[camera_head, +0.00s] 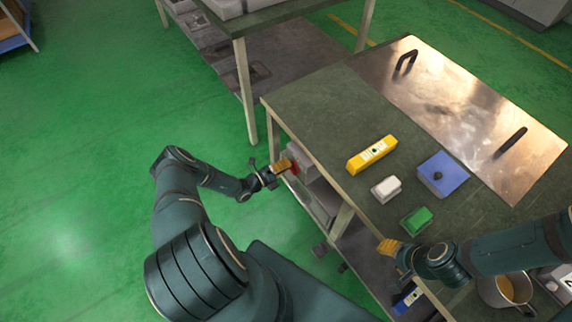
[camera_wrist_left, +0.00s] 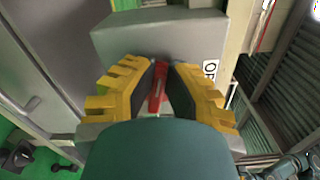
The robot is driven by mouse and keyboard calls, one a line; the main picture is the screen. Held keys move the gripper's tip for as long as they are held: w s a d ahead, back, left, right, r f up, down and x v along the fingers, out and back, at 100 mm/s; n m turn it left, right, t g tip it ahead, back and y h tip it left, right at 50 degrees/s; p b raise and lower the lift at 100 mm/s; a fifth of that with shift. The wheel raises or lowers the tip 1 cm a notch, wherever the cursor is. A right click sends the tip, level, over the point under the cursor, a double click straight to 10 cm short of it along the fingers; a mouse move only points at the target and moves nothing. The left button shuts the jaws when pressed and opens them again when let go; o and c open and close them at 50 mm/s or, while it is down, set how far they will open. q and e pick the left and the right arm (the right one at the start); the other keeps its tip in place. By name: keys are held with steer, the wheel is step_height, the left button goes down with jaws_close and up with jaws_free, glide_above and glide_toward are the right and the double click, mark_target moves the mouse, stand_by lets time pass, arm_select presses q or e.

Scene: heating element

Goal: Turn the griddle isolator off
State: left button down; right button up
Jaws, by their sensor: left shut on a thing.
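The isolator is a grey box (camera_wrist_left: 150,38) under the near-left edge of the workbench; it also shows in the head view (camera_head: 302,160). Its red lever (camera_wrist_left: 158,86) stands out from the box, with a small red part showing in the head view (camera_head: 294,168). My left gripper (camera_wrist_left: 160,95) has its yellow fingers on both sides of the lever and is shut on it. In the head view the left gripper (camera_head: 284,166) reaches the box from the left. My right gripper (camera_head: 389,247) is at the bench's front edge, away from the isolator; its finger gap is not clear.
The bench (camera_head: 325,110) carries a yellow block (camera_head: 372,154), a white block (camera_head: 386,188), a green block (camera_head: 416,220), a blue box (camera_head: 442,175) and a shiny metal plate (camera_head: 450,110) with black handles. A pot (camera_head: 507,290) stands lower right. Green floor at left is clear.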

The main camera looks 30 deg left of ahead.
arm_select(q)
steer(key=shift+f+n, duration=0.25)
steer(key=shift+n, duration=1.15)
steer(key=c, duration=1)
jaws_free()
steer(key=v, duration=1.2)
steer(key=shift+f, duration=0.1)
steer(key=shift+w, duration=0.1)
